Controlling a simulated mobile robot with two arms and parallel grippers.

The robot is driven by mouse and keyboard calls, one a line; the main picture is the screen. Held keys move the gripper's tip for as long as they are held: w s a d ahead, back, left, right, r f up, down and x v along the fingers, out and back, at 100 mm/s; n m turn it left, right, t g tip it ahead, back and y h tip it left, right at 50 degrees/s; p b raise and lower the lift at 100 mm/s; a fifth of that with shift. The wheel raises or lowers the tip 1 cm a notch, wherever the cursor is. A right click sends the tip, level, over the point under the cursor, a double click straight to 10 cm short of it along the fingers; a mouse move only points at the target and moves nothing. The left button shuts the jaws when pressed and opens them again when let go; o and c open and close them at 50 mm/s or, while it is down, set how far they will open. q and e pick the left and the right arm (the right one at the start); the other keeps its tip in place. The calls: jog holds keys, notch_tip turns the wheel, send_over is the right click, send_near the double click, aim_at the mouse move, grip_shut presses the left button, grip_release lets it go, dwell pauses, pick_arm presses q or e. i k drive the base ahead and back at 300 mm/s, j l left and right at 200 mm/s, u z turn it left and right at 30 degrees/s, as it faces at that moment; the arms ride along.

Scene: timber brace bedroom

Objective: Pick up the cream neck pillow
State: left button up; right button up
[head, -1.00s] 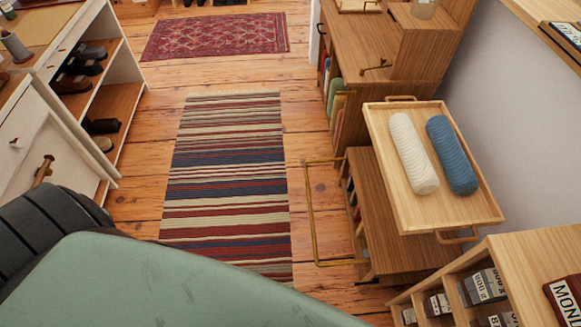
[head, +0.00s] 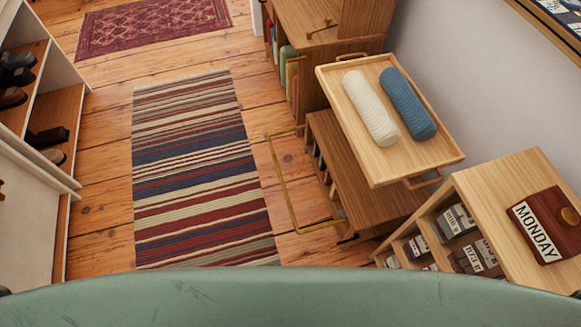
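The cream neck pillow (head: 370,107) is a ribbed cream roll. It lies in a light wooden tray (head: 437,160) at the upper right of the head view. A blue ribbed roll (head: 407,103) lies close beside it on its right. The tray has a raised rim and a handle at each end, and it sits above a lower wooden shelf. Neither of my grippers shows in the head view.
A wooden shelf unit (head: 500,178) with a MONDAY block (head: 541,226) stands at the right. A brass rail (head: 281,185) juts out left of the lower shelf (head: 350,165). A striped rug (head: 196,170) lies on open floor. A shoe rack (head: 62,105) stands left.

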aim_at(384, 132)
jog(key=z, duration=0.35)
jog(key=i+j+z, duration=0.15)
jog(key=z, duration=0.25)
jog(key=i+j+z, duration=0.1)
jog(key=j+z, duration=0.3)
jog(key=i+j+z, duration=0.1)
jog(key=z, duration=0.3)
jog(key=k+j, duration=0.05)
jog(key=j, duration=0.05)
